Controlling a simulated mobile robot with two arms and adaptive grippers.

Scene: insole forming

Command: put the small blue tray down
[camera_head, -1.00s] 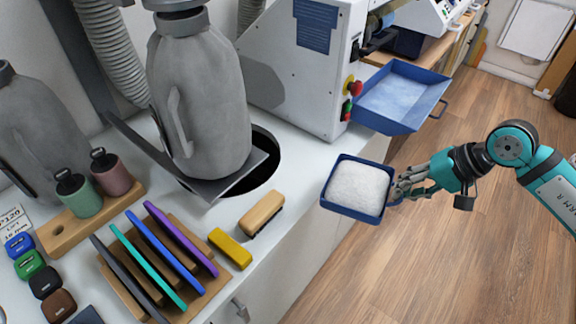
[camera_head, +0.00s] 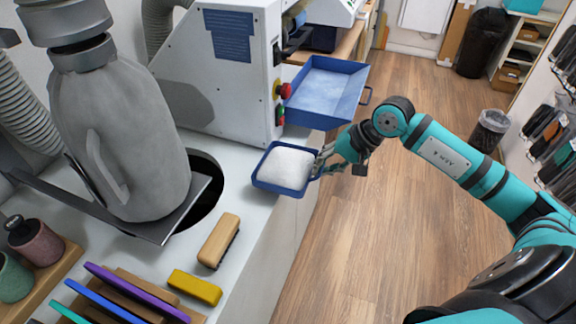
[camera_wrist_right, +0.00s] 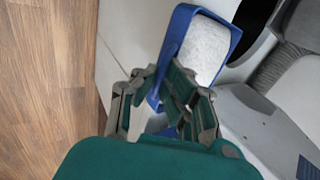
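The small blue tray (camera_head: 258,183) holds a heap of white granular material (camera_head: 286,169). It is at the counter's right edge, in front of the white machine, roughly level. I cannot tell if it touches the counter. My right gripper (camera_head: 322,165) is at the tray's right side, with its fingers closed around the tray's handle. In the right wrist view, the gripper (camera_wrist_right: 158,88) has its fingers on both sides of the blue handle, and the tray (camera_wrist_right: 181,30) extends beyond them. My left gripper is not in view.
The white machine (camera_head: 225,85) with red and green buttons stands behind the tray. A larger blue tray (camera_head: 322,92) juts from its right side. A wooden brush (camera_head: 219,240) and a yellow block (camera_head: 194,288) lie nearer on the counter.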

